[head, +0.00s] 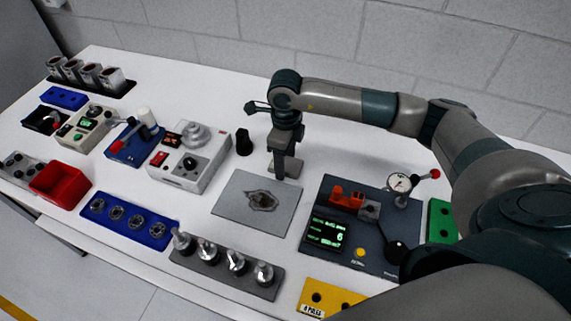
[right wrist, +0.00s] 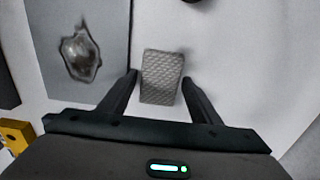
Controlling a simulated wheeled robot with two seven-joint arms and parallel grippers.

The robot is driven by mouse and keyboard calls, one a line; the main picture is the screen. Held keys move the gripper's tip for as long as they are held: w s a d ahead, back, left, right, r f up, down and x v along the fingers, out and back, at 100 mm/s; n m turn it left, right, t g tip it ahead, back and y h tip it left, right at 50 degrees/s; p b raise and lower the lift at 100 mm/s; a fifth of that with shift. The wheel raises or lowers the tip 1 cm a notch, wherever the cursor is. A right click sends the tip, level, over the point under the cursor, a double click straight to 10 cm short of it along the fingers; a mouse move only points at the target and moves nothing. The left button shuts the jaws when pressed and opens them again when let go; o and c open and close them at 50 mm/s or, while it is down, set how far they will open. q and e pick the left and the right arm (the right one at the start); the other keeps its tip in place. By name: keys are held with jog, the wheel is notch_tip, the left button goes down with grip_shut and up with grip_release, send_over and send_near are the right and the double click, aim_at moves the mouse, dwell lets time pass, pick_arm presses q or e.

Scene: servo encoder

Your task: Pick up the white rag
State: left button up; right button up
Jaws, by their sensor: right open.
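The white rag (right wrist: 162,72) shows in the right wrist view as a small, pale grey, textured rectangle. It lies on the white table between and slightly beyond my right gripper's fingertips (right wrist: 160,80). In the head view my right gripper (head: 284,164) points down just behind the grey plate, and the rag (head: 294,168) shows partly behind its fingers. The right gripper is open, with a finger on either side of the rag and not closed on it. I cannot tell its exact height above the table. My left gripper is not in view.
A grey plate with a dark stain (head: 238,204) lies just in front of the gripper. A dark test station with a dial (head: 338,264) stands to the right. A black knob-like part (head: 243,143) and a white-grey device (head: 189,170) stand to the left.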

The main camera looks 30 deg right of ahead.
jog(key=c, duration=0.8)
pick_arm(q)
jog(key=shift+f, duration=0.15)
pick_arm(e)
jog(key=shift+r, duration=0.15)
